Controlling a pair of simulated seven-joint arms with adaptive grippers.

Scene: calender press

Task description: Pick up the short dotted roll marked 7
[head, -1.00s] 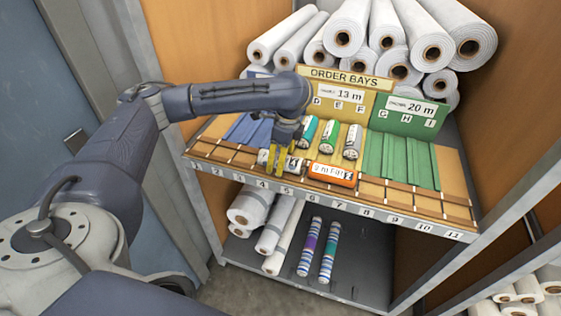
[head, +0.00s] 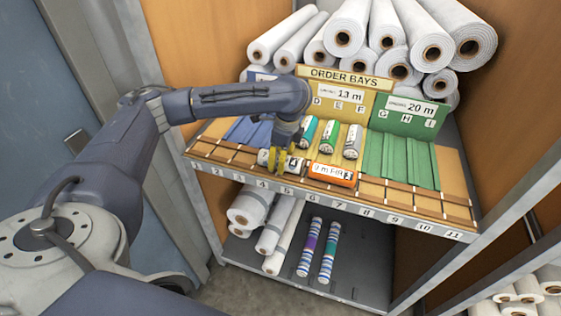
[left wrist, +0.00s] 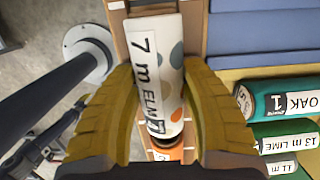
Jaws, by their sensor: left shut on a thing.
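The short dotted roll (left wrist: 158,78) is white with grey-green and orange spots and reads "7 m ELM". In the head view the roll (head: 264,157) lies on the front strip of the shelf, above numbers 4 and 5. My left gripper (head: 279,162) has its yellow fingers on either side of it, partly hiding its middle. In the left wrist view my left gripper (left wrist: 162,95) is shut on the roll, one finger along each side. The roll still looks low at the shelf; I cannot tell whether it touches it. My right gripper is not in view.
An orange roll (head: 332,175) lies just right of the dotted roll. Green bays (head: 400,160) at the right are empty. Large white rolls (head: 348,35) are stacked at the back.

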